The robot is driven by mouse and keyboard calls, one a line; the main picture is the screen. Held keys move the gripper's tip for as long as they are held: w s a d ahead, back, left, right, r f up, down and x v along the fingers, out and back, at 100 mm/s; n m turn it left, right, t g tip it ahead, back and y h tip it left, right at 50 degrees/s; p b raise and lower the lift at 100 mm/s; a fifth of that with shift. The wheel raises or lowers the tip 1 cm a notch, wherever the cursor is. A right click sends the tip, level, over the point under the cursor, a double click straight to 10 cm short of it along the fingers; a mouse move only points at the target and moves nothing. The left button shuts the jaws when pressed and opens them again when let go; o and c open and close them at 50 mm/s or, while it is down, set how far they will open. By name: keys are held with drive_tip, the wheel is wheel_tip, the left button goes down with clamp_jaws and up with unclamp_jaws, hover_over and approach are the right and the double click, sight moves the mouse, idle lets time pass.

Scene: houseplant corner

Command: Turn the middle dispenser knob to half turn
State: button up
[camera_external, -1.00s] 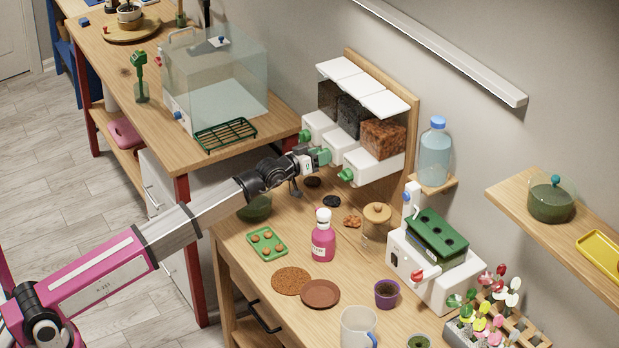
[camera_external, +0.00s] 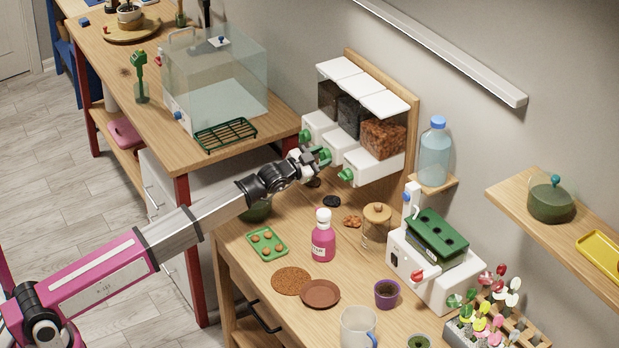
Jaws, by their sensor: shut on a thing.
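The dispenser (camera_external: 383,168) is a wall-mounted unit on a wooden backboard, with three white-lidded clear bins and a white base under each. The bins hold dark fill at left and middle and orange-brown chips at right. Green knobs stick out in front of the bases. My gripper (camera_external: 318,158) is at the middle knob (camera_external: 325,156), shut on it; the fingers partly cover the knob. The left knob (camera_external: 304,136) and the right knob (camera_external: 346,174) are free. The middle knob's exact angle is too small to read.
Below the dispenser, small piles of dark and orange material lie on the table (camera_external: 285,230). A pink bottle (camera_external: 322,240), a cork-lidded jar (camera_external: 376,222) and a green tray (camera_external: 266,244) stand nearby. A clear box (camera_external: 215,85) stands on the bench behind left.

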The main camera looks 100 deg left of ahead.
drive_tip(key=shift+f+m, duration=0.15)
drive_tip(key=shift+m, duration=0.35)
drive_tip(key=o, duration=0.9)
drive_tip(key=shift+d, duration=0.1)
drive_tip(key=v, duration=1)
drive_tip(key=shift+s+d, duration=0.25)
drive_tip(key=shift+s, duration=0.05)
drive_tip(key=shift+d, duration=0.1)
